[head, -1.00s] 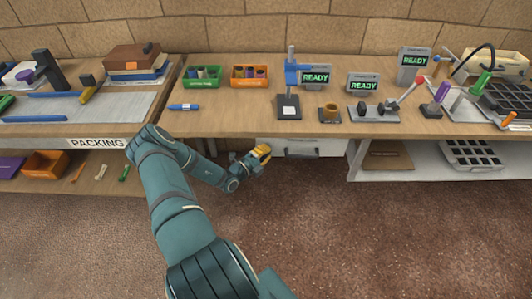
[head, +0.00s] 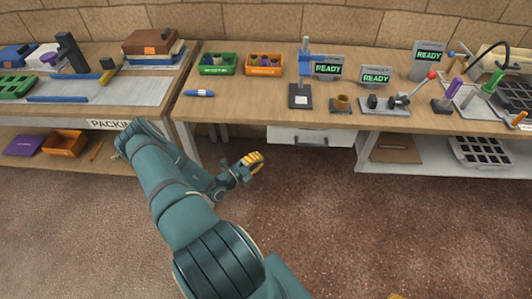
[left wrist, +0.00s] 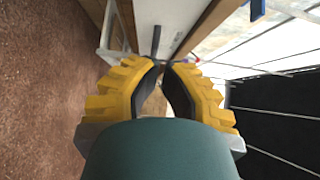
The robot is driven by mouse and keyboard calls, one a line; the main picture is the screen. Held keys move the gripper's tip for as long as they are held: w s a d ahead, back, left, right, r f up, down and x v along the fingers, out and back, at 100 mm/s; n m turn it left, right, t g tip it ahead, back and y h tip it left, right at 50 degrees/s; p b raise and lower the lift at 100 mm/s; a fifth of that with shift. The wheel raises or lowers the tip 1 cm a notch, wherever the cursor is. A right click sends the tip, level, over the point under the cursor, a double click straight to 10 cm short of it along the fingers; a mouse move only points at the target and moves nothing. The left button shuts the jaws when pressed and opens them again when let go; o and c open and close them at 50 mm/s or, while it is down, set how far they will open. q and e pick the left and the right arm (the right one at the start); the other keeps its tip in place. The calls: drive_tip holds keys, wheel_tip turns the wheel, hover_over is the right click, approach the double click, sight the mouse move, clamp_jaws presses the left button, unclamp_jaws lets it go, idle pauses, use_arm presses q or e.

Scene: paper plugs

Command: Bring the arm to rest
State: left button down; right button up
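My left gripper (head: 254,160) hangs in front of the workbench, below the tabletop edge and over the brown floor. Its yellow fingers meet or nearly meet at the tips in the left wrist view (left wrist: 163,66), with nothing seen between them. My left arm reaches out from the bottom of the head view. A small yellow piece at the bottom edge (head: 396,296) looks like the tip of my right gripper; the rest is out of frame.
The workbench (head: 240,112) holds a green bin (head: 217,70), an orange bin (head: 264,71), a blue marker (head: 199,93) and several stations with READY screens. A white drawer (head: 312,136) is under the bench near my left gripper. The floor on the right is clear.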

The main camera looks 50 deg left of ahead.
use_arm(q)
drive_tip(key=shift+s, duration=0.35)
drive_tip(key=w+d+m+g+h, duration=0.3)
drive_tip(key=d+m+h, duration=0.25)
drive_tip(key=d, duration=0.35)
drive_tip(key=w+d+m+g+h, duration=0.2)
drive_tip(key=d+m+h, duration=0.35)
drive_tip(key=d, duration=0.35)
drive_tip(key=s+d+m+g+y, duration=0.2)
drive_tip(key=s+d+m+g, duration=0.4)
drive_tip(key=d+m, duration=0.6)
drive_tip(key=s+d+m+g+y, duration=0.1)
drive_tip(key=s+d+m+g, duration=0.2)
drive_tip(key=d+m+g, duration=0.9)
drive_tip(key=r+m+t+y, duration=0.1)
drive_tip(key=m+t, duration=0.1)
drive_tip(key=m, duration=0.4)
drive_tip(key=w+r+m+t+y, duration=0.1)
drive_tip(key=r+m+t, duration=0.1)
drive_tip(key=m, duration=0.4)
drive_tip(key=r+m+t, duration=0.1)
drive_tip(key=m+t, duration=0.1)
drive_tip(key=m, duration=0.4)
drive_tip(key=shift+w+d+r+t+y, duration=0.2)
drive_tip(key=shift+d+r+t+y, duration=0.1)
drive_tip(key=shift+d+r+y, duration=0.1)
